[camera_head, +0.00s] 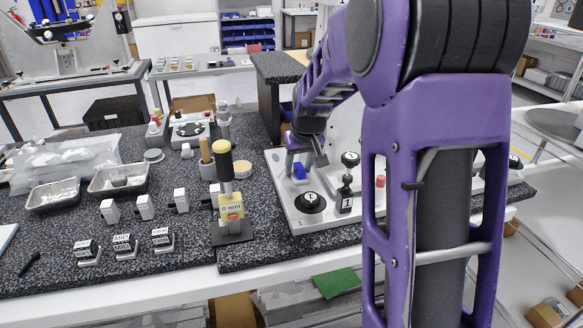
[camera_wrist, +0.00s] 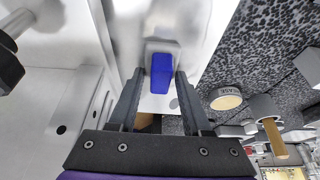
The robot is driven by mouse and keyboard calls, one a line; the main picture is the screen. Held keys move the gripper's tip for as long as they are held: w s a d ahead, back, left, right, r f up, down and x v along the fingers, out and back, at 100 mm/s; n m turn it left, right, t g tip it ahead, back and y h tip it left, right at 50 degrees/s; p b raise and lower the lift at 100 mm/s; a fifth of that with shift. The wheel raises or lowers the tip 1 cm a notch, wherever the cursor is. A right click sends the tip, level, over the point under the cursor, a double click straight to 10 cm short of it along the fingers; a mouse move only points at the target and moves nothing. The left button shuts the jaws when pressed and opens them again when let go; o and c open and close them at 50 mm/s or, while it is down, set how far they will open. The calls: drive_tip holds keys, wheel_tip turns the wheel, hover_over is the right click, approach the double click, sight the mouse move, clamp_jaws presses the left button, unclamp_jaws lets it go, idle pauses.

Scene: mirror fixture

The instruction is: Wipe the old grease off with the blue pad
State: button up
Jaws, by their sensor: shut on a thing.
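My gripper (camera_wrist: 161,82) is shut on the blue pad (camera_wrist: 162,72), which sits between the two dark fingertips in the wrist view. The pad has a pale block behind it, close to a shiny light surface. In the head view the blue pad (camera_head: 298,171) shows below my gripper (camera_head: 304,158), over the back left of the white fixture plate (camera_head: 284,213). I cannot tell whether the pad touches the surface. No old grease can be made out in either view. A round tin marked grease (camera_wrist: 226,98) stands on the speckled bench in the wrist view.
Black knobs (camera_head: 310,202) and a black post (camera_head: 346,192) stand on the fixture plate. Left of it are a yellow-labelled stand (camera_head: 231,207), a wooden-handled tool (camera_head: 206,158), metal trays (camera_head: 118,178) and several small blocks. My purple arm hides the plate's right part.

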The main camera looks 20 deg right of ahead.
sight(275, 174)
drive_tip(key=shift+d+f, duration=0.1)
drive_tip(key=shift+d, duration=0.95)
drive_tip(key=shift+w+d+p, duration=0.15)
drive_tip(key=shift+w+p, duration=0.15)
drive_tip(key=shift+w, duration=0.55)
drive_tip(key=shift+a, duration=3.9)
drive_tip(key=shift+w+r+p, duration=0.1)
drive_tip(key=shift+r+p, duration=2)
drive_tip(key=shift+r, duration=0.95)
drive_tip(key=shift+r, duration=0.1)
wheel_tip(275, 174, up, 3)
drive_tip(key=shift+f+p, duration=0.1)
drive_tip(key=shift+p, duration=0.95)
